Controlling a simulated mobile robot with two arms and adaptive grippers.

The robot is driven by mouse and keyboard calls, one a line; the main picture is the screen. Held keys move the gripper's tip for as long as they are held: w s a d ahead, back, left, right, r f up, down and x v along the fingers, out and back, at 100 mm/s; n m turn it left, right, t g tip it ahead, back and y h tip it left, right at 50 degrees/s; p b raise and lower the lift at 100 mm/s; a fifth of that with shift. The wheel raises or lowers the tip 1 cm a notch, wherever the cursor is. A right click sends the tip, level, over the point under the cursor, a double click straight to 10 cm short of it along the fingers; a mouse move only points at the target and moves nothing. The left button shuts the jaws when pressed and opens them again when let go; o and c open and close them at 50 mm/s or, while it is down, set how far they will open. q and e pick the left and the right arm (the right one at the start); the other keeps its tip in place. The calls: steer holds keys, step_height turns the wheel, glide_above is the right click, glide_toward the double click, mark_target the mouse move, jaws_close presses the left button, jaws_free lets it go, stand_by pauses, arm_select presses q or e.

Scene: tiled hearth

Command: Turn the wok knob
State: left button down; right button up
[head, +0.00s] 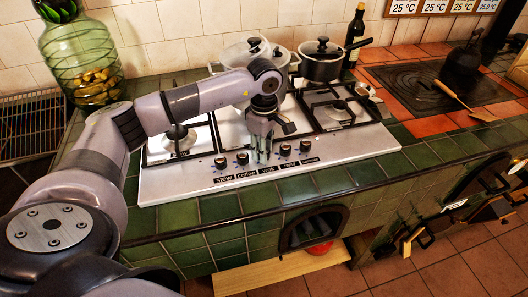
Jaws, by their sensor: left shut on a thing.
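The white gas stove (340,150) has a row of several dark knobs along its front edge, each above a dark label strip. The wok knob sits in the middle, above the label that seems to read Wok (268,171). My left gripper (262,157) points down at this middle knob, with its fingers shut around it and hiding most of it. The knob's turn angle cannot be made out. Two knobs stand free to the left, the nearer one being the coffee knob (242,158). Two more stand to the right, the nearer one (285,149). My right gripper is not in view.
Pots with lids, one a steel pot (320,62), stand on the back burners, with a dark bottle (355,35) behind. A glass jar (82,60) stands at the back left. Green tiles (300,188) edge the stove. A dark kettle (462,65) is at the right.

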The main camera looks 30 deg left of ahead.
arm_select(q)
steer(key=shift+m, duration=0.4)
steer(key=c, duration=1.2)
jaws_free()
steer(key=shift+c, duration=0.2)
